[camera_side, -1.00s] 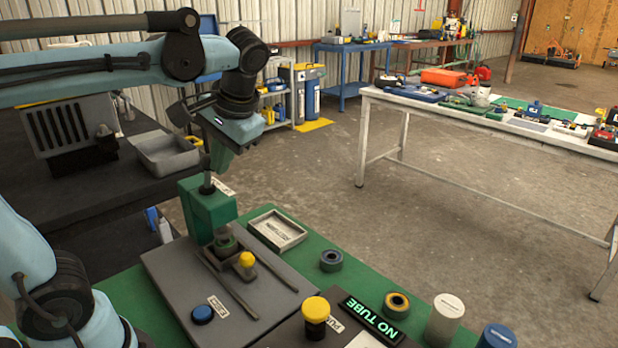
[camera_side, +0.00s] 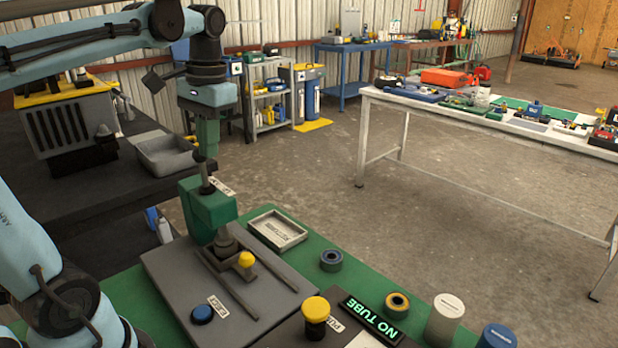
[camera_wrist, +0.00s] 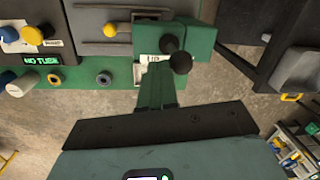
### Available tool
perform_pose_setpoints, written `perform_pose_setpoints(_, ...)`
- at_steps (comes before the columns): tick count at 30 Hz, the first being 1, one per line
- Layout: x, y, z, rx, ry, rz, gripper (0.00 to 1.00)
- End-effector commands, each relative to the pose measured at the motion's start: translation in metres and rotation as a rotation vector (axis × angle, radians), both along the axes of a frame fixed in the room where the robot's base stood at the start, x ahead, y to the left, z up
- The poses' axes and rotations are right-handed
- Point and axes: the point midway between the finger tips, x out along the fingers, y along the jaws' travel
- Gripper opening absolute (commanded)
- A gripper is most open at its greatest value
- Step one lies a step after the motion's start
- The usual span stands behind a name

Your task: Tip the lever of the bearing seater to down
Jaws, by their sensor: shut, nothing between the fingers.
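The bearing seater has a green upright body (camera_side: 208,212) at the back left of the grey plate in the side view. Its lever (camera_side: 204,178) is a short dark rod rising from the top, standing roughly upright with a slight lean. In the wrist view the lever's black ball knob (camera_wrist: 181,63) shows just right of my fingertips, near a white label that seems to read "UP" (camera_wrist: 153,59). My gripper (camera_side: 207,153) points down with green fingers shut and empty, right by the lever's top. I cannot tell whether they touch. The gripper also shows in the wrist view (camera_wrist: 157,68).
The grey plate carries a blue button (camera_side: 202,314) and a yellow knob (camera_side: 246,259). A pale tray (camera_side: 277,230) sits beside the seater. A lit "NO TUBE" sign (camera_side: 373,320) is at the front. A grey bin (camera_side: 167,155) stands on the dark bench at left.

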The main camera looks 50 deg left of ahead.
Motion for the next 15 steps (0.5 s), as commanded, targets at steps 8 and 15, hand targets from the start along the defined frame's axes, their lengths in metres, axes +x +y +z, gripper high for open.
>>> perform_pose_setpoints(8, 0.0, 0.021, 0.002, 0.004, 0.0, 0.002, 0.0)
perform_pose_setpoints(15, 0.0, 0.031, 0.002, 0.007, 0.001, 0.001, 0.0)
